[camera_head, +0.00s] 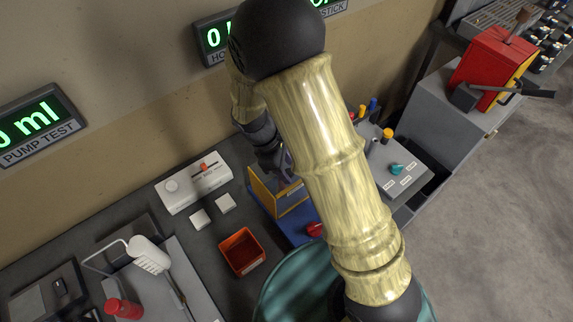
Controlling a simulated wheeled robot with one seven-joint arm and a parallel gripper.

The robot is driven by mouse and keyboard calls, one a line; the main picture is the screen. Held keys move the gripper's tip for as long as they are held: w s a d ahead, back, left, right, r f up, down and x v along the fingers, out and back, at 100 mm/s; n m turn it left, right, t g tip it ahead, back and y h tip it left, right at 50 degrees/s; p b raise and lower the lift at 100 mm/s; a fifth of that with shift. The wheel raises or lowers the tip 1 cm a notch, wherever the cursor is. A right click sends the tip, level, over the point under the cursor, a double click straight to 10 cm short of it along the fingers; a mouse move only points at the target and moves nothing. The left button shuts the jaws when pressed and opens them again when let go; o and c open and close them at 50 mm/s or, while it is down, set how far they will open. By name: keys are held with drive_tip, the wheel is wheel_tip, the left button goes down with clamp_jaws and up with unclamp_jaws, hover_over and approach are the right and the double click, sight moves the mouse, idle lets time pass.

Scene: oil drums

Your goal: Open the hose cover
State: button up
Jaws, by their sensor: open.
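A blue box with a yellow-framed panel (262,192) stands on the bench under a display whose label begins "HO". My arm hides much of this box, and I cannot tell for sure which part is the hose cover. My gripper (280,166) is dark, open and partly hidden behind my arm. It is at the top of the yellow-framed panel, and I cannot tell whether it touches. A red knob (315,229) shows low on the blue box's right side.
An orange bin (241,251) and a white switch box (194,187) are left of the blue box. A teal drum (285,285) stands in front. A grey panel with a teal knob (397,169) is at right. A red machine (492,66) stands on a grey cabinet.

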drive_tip(key=shift+d+f, duration=0.1)
drive_tip(key=shift+f, duration=0.1)
drive_tip(key=shift+c, duration=0.3)
clamp_jaws()
